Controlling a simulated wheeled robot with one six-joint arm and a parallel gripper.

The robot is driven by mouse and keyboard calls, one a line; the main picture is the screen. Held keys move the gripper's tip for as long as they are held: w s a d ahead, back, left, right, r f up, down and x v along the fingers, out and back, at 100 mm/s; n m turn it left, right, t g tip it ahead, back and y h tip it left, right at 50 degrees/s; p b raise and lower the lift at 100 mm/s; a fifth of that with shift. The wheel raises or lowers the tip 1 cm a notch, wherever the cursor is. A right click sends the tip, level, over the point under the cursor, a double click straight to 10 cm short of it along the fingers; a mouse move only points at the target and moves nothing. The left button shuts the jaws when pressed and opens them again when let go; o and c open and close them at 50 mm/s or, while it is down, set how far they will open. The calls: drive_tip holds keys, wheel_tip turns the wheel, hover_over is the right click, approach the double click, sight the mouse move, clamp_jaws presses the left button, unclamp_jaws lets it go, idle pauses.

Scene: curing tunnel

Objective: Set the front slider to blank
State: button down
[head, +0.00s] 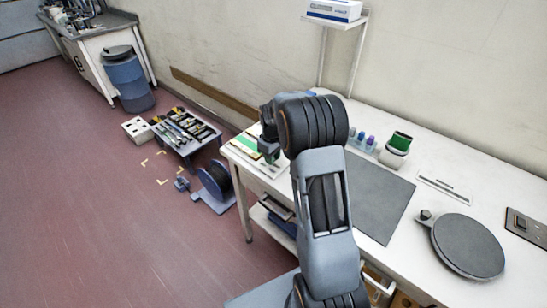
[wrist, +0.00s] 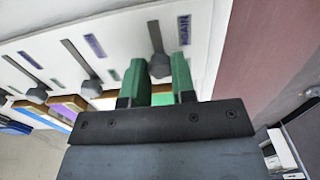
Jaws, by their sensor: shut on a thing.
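The slider panel (head: 243,152) is white and lies at the left end of the white table. In the wrist view the panel (wrist: 205,45) shows several dark slots with grey knobs. My gripper (wrist: 161,68) has green fingers, shut on the grey knob of the endmost slider (wrist: 156,38), beside the table edge. The label by this slider (wrist: 184,29) appears to read AGAIN. The other labels are too small or blurred to read. In the head view my gripper (head: 270,153) is over the panel, and my arm hides part of it.
Another slider knob (wrist: 91,88) stands close beside my gripper. A cable reel (head: 214,182) and a low tool rack (head: 187,133) stand on the floor.

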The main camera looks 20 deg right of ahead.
drive_tip(key=c, duration=1.1)
unclamp_jaws()
drive_tip(key=shift+a, duration=0.1)
drive_tip(key=shift+c, duration=0.2)
drive_tip(key=shift+o, duration=1)
wheel_tip(320, 180, up, 14)
drive_tip(key=shift+s, duration=0.1)
